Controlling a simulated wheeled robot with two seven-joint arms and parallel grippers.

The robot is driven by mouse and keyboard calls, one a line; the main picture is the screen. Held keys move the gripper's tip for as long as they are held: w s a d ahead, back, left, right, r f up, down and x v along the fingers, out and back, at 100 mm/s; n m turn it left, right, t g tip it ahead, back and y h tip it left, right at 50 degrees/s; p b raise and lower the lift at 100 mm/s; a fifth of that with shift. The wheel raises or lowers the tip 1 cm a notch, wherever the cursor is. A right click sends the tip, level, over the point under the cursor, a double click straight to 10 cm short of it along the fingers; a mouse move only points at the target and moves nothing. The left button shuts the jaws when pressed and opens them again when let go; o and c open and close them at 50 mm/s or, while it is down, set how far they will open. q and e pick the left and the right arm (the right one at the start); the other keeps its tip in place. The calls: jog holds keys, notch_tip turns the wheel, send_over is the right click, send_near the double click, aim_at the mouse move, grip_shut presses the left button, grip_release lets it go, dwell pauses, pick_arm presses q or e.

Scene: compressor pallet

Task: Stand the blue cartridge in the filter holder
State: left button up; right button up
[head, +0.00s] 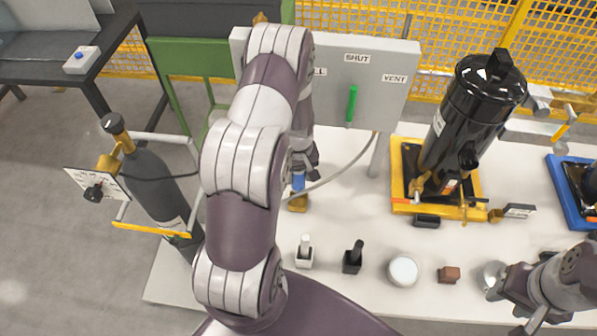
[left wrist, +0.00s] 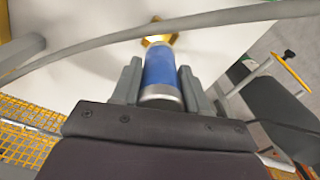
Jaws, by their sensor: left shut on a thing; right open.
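The blue cartridge (head: 298,182) is between the fingers of my left gripper (head: 301,165), which is shut on it. In the left wrist view the cartridge (left wrist: 161,68) shows a blue body with a silvery near end. The brass filter holder (head: 298,203) is on the white table just below the cartridge; it also shows in the left wrist view (left wrist: 159,32) at the cartridge's far end. The two line up, but I cannot tell whether the cartridge is seated or just above. My right gripper (head: 518,300) is open at the lower right, away from them.
A grey hose (head: 345,171) curves close behind the cartridge. The grey valve panel (head: 388,75) stands behind. A black canister (head: 462,125) on a yellow base is to the right. White and black small posts, a white round pot (head: 403,270) and a brown block (head: 449,274) line the front.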

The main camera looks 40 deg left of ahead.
aim_at(299, 191)
pick_arm(q)
jog(key=shift+f+b, duration=2.95)
jog(key=shift+f, duration=1.55)
jog(key=shift+f+b, duration=0.4)
jog(key=shift+f, duration=0.2)
jog(key=o, duration=1.3)
jog(key=shift+r, duration=0.1)
notch_tip(299, 191, up, 13)
jog(key=shift+f+b, duration=0.2)
jog(key=shift+b, duration=0.1)
